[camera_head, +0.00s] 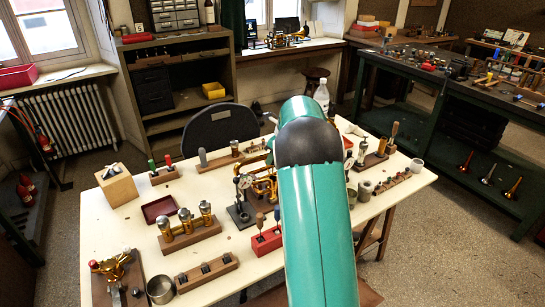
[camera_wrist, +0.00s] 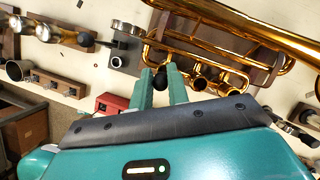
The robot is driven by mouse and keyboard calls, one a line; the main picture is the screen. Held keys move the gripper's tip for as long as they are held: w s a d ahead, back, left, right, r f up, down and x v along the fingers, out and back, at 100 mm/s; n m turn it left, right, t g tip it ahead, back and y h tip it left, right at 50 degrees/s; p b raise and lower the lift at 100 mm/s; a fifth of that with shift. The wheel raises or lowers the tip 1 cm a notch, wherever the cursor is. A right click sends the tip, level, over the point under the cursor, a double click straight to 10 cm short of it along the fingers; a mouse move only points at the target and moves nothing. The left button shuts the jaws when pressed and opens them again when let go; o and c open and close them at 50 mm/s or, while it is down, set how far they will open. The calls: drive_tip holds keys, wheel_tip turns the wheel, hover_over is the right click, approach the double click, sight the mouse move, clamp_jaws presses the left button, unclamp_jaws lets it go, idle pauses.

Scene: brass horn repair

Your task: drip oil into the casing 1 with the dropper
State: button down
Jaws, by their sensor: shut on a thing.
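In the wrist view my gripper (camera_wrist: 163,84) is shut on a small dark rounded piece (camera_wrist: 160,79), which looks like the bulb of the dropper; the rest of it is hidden. A brass horn (camera_wrist: 210,38) lies just beyond my fingertips. Its valve casings (camera_wrist: 201,82) show just right of the fingers, with another beside them (camera_wrist: 228,88). I cannot tell which is casing 1, or whether the dropper tip is over or in one. In the head view part of the brass horn (camera_head: 262,186) shows left of my green arm, which hides my gripper.
On the white table (camera_head: 105,236) stand a rack of brass valves (camera_head: 187,228), a red block with tools (camera_head: 267,240), a dark red tray (camera_head: 159,208) and a wooden box (camera_head: 116,187). A metal cup (camera_head: 160,290) stands near the front. Small parts crowd the right side.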

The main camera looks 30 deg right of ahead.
drive_tip(key=shift+f, duration=0.2)
drive_tip(key=shift+f, duration=0.7)
drive_tip(key=shift+f, duration=0.25)
idle(2.0)
drive_tip(key=shift+r, duration=2.55)
